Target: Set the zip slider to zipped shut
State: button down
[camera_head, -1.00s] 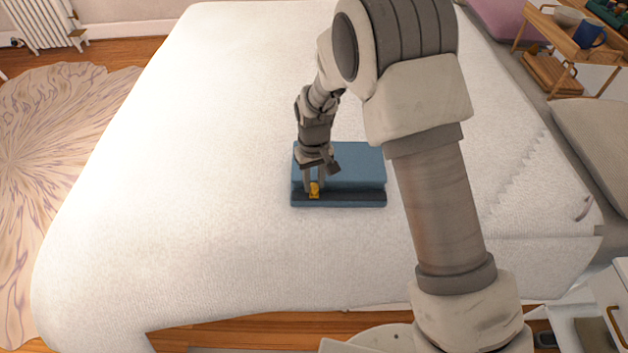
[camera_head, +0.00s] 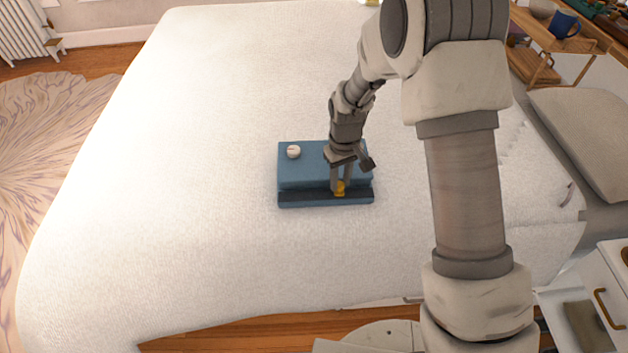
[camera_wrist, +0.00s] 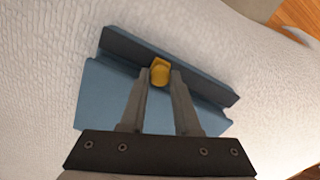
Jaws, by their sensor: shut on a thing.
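The yellow zip slider (camera_head: 340,188) sits on the dark track (camera_head: 302,197) along the front of a blue block-shaped case (camera_head: 305,175). It is right of the track's middle in the head view. My gripper (camera_head: 341,186) points down and is shut on the slider, one finger on each side. In the wrist view the slider (camera_wrist: 160,72) shows between the fingertips (camera_wrist: 160,79), and the track runs diagonally beneath. A small white round piece (camera_head: 293,152) is on the case's top at the back left.
The case lies on a wide white bedspread (camera_head: 150,200) with free room around it. A grey pillow (camera_head: 585,140) and a wooden shelf unit (camera_head: 545,62) are at the right. A white cabinet (camera_head: 610,270) stands at the lower right.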

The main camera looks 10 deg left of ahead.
send_over(368, 192)
dwell(0.3)
jog(key=c, duration=0.9)
grip_release()
jog(key=shift+r, duration=0.15)
notch_tip(368, 192, up, 17)
jog(key=p, duration=0.2)
jog(key=shift+r, duration=0.15)
